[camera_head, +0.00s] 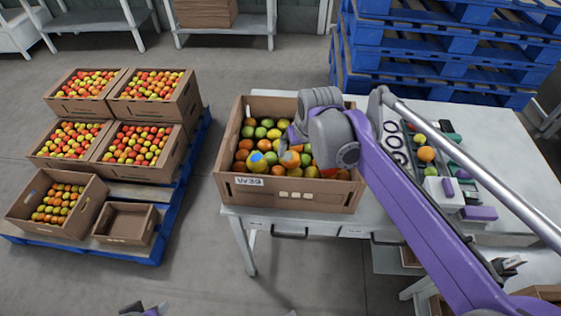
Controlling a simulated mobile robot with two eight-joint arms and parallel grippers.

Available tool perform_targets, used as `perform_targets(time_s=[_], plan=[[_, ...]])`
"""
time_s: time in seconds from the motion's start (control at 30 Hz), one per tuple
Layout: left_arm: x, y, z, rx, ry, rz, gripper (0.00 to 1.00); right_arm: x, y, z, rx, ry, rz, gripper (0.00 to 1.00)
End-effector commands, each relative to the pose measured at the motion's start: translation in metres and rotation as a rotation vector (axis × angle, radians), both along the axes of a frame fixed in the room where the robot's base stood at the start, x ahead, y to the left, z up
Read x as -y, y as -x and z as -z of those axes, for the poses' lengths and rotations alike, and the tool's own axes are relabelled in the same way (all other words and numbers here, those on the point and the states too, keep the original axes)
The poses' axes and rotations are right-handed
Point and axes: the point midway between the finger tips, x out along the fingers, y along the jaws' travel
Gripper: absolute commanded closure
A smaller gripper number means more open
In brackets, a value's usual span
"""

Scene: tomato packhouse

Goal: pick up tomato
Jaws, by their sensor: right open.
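A brown cardboard box (230,189) with a label on its front stands on the table and holds many red, orange, yellow and green tomatoes. An orange tomato (290,160) lies near the middle of the box. My right gripper (293,146) is over the box at the end of my purple right arm, pointing down among the tomatoes. It is open, close to the orange tomato; whether it touches it I cannot tell. Part of the box's right side is hidden behind the arm.
Right of the box, the pale table (510,190) bears dark rings (393,141) and a tray with coloured pieces and an orange ball (426,154). On the left, a blue pallet (190,180) carries several tomato boxes and an empty one (125,222). Blue pallets (440,60) are stacked behind.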

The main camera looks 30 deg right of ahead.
Motion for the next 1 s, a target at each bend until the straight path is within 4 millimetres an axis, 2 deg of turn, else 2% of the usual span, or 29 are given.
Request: perform_targets(time_s=[0.1,0.37,0.63,0.77,0.97,1.0], plan=[[0.000,0.000,0.004,-0.001,0.000,0.000,0.50,0.001,-0.008,0.020,0.000,0.000,-0.001,0.00],[0.000,0.001,0.007,-0.002,0.000,0.000,0.50,0.002,-0.017,0.040,0.000,0.001,-0.002,0.00],[0.000,0.001,0.013,-0.004,0.000,0.000,0.50,0.002,-0.037,0.074,0.000,0.000,-0.001,0.00],[0.000,0.001,0.014,-0.004,0.000,0.000,0.50,0.003,-0.040,0.080,0.000,0.000,-0.001,0.00],[0.000,0.001,0.014,-0.004,0.000,0.000,0.50,0.003,-0.040,0.080,0.000,0.000,-0.001,0.00],[0.000,0.001,0.014,-0.004,0.000,0.000,0.50,0.003,-0.040,0.080,0.000,0.000,-0.001,0.05]])
